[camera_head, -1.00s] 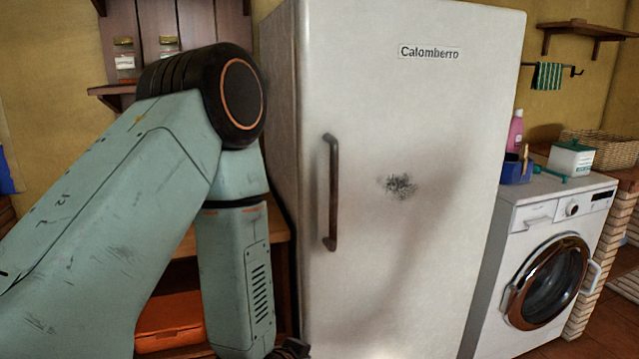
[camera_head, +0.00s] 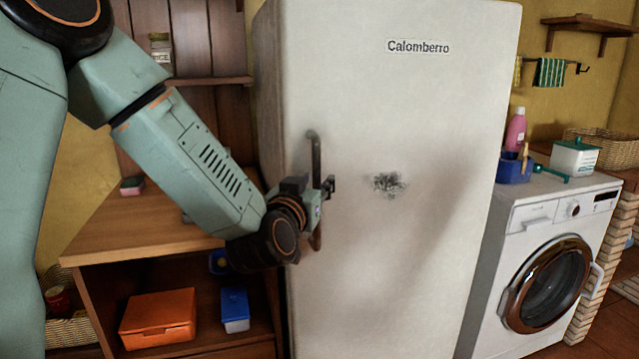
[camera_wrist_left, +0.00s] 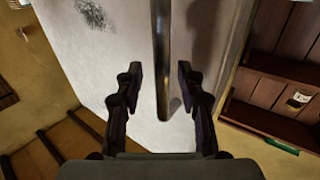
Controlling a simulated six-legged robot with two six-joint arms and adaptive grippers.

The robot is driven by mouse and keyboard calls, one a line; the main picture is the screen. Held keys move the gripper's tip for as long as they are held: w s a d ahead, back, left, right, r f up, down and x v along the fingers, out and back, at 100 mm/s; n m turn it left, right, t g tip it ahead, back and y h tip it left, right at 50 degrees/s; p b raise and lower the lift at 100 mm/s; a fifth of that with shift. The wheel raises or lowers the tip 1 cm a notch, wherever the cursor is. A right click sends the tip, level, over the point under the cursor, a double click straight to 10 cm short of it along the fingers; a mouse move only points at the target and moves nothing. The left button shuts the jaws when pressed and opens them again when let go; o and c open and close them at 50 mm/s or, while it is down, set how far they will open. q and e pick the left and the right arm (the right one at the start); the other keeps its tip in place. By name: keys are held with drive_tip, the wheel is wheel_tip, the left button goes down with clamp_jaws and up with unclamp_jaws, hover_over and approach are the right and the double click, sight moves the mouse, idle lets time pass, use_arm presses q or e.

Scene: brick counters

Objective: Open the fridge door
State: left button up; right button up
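The white fridge (camera_head: 410,130) stands upright in the middle of the head view, with its door shut. Its dark vertical handle (camera_head: 316,155) is on the left side of the door. My left gripper (camera_head: 328,188) is at the handle, around its middle or lower part. In the left wrist view, the gripper (camera_wrist_left: 158,85) is open, with its two fingers apart. The handle (camera_wrist_left: 161,50) runs between the fingers there, with a visible gap on each side. The door surface (camera_wrist_left: 100,60) lies behind it. My right gripper is in neither view.
A wooden shelf unit (camera_head: 130,225) stands left of the fridge, holding an orange box (camera_head: 158,318) and a blue box (camera_head: 235,308). A washing machine (camera_head: 545,265) stands to the right. The floor shows at the lower right.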

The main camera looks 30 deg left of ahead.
use_arm(q)
drive_tip(key=shift+w+a+f, duration=0.15)
drive_tip(key=shift+w+a, duration=0.4)
drive_tip(key=shift+w, duration=0.35)
drive_tip(key=shift+d, duration=0.25)
drive_tip(key=shift+a, duration=0.2)
drive_tip(key=c, duration=0.4)
drive_tip(key=shift+d, duration=0.1)
clamp_jaws()
drive_tip(key=shift+w, duration=0.1)
